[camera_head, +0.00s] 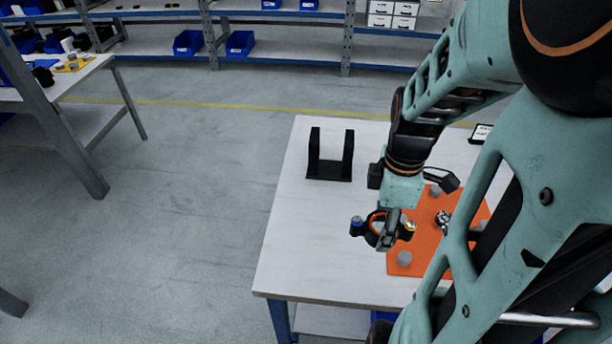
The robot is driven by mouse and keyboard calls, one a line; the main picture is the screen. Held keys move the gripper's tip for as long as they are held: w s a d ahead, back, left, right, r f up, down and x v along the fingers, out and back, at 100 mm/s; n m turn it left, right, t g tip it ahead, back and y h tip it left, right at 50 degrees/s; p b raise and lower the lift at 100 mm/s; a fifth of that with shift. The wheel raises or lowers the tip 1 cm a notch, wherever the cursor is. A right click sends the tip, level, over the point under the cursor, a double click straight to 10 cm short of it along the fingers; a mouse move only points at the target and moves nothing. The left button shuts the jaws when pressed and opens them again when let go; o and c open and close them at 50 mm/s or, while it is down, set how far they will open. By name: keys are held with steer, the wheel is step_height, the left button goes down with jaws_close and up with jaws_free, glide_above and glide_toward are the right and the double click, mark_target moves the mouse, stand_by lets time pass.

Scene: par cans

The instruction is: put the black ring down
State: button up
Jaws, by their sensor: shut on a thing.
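My gripper (388,238) is low over the white table, at the left edge of the orange mat, and is shut on the black ring (368,236). The ring is partly hidden behind the gripper's fingers. Its left side sticks out past the mat's edge, with a small blue-topped part on the left and a yellowish part on the right. I cannot tell whether the ring touches the table or hangs just above it. The orange mat (425,240) bears a few grey round pieces, and my arm covers much of its right side.
A black U-shaped stand (330,172) stands on the table (325,235) behind and left of my gripper. The front left of the table is clear. A dark-framed white card (481,133) lies at the back right. Shelves with blue bins (188,43) are far off.

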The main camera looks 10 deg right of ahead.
steer(key=w+a+f, duration=0.4)
steer(key=w+a, duration=0.1)
steer(key=a, duration=0.1)
steer(key=b, duration=0.2)
glide_above(322, 242)
steer(key=f, duration=0.4)
steer(key=shift+s+d+f, duration=0.25)
steer(key=shift+d+f, duration=0.05)
steer(key=shift+d, duration=0.05)
steer(key=shift+w+a+f+b, duration=0.15)
steer(key=shift+f, duration=0.85)
steer(key=shift+w+a+f+b, duration=0.1)
steer(key=shift+a+f+b, duration=0.05)
steer(key=shift+f, duration=0.85)
steer(key=shift+f, duration=0.25)
steer(key=o, duration=1.1)
steer(key=shift+r, duration=0.1)
steer(key=shift+c, duration=0.2)
step_height(322, 242, up, 12)
steer(key=p, duration=0.2)
steer(key=shift+r, duration=0.2)
